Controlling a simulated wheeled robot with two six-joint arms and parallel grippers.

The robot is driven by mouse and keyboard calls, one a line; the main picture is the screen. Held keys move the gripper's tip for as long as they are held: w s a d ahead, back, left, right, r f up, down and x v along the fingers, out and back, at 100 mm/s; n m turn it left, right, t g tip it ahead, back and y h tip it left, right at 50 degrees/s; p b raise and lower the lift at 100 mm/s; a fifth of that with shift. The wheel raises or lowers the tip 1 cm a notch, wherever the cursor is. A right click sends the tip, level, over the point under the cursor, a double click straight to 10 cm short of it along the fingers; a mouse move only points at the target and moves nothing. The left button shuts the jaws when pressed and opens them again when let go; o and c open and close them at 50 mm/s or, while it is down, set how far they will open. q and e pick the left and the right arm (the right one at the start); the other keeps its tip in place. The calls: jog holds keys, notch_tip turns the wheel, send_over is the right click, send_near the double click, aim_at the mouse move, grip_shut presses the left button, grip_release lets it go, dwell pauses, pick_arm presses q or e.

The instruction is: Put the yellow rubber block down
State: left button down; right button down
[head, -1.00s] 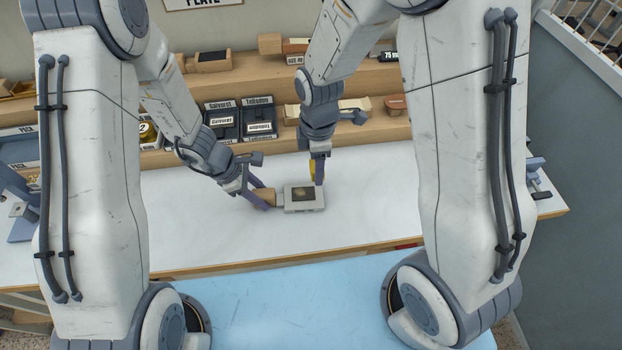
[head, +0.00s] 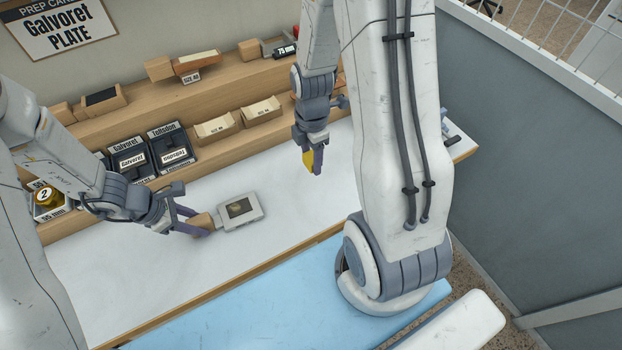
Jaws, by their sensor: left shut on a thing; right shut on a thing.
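The yellow rubber block (head: 308,159) is in my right gripper (head: 314,166), which is shut on it and points down over the right part of the white table. Part of the block is hidden by the fingers. My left gripper (head: 197,224) is shut on the wooden handle (head: 205,221) of a grey plate tool (head: 241,211). The tool has a dark rectangular face with a tan mark turned up. It is at or just above the table, and I cannot tell if it touches.
A sign (head: 62,28) hangs on the wall. A blue mat (head: 300,285) lies in front.

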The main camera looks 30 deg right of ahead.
aim_at(311, 183)
notch_tip(311, 183, down, 8)
jog(key=shift+r, duration=0.15)
dwell(0.4)
